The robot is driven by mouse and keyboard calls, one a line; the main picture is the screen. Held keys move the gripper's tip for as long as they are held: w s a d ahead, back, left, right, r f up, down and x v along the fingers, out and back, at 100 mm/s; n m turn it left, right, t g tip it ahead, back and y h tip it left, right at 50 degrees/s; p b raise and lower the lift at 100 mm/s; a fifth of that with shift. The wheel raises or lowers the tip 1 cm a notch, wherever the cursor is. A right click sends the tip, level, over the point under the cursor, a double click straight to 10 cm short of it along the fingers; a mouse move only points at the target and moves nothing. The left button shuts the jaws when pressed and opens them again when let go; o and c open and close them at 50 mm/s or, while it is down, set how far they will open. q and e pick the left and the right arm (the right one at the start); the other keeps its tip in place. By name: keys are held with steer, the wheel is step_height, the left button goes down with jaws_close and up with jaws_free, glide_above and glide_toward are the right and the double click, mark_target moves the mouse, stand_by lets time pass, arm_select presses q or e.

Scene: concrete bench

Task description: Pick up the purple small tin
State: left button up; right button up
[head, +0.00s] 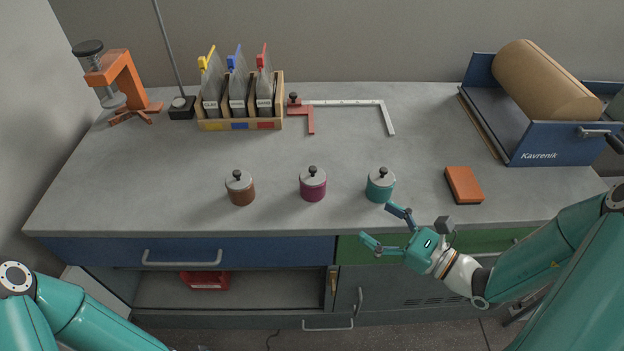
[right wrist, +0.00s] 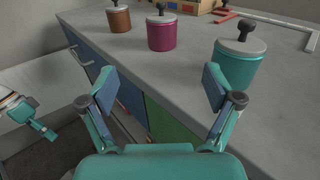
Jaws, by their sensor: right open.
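The purple small tin (head: 313,186) stands upright on the bench, the middle of three lidded tins, with a grey lid and black knob. It also shows in the right wrist view (right wrist: 162,36), ahead of the fingers and apart from them. A brown tin (head: 241,190) stands left of it and a teal tin (head: 380,186) right of it. My right gripper (head: 383,226) is open and empty at the bench's front edge, right of and nearer than the purple tin. My left arm shows at the lower left of the head view; its gripper is out of that view.
An orange block (head: 463,183) lies right of the teal tin. A wooden rack (head: 205,125), a red-and-white clamp-like tool (head: 308,118), an orange stand (head: 122,75) and a blue roll holder (head: 560,146) stand farther back. The bench (head: 330,150) is clear around the purple tin.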

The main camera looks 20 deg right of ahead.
mark_target(323, 185)
steer(key=x, duration=1.1)
steer(key=shift+w+d+r, duration=0.1)
steer(key=shift+w+r, duration=0.05)
steer(key=shift+w, duration=0.1)
steer(key=shift+p+x, duration=0.6)
steer(key=shift+x, duration=2.05)
steer(key=shift+c, duration=0.3)
steer(key=c, duration=1.3)
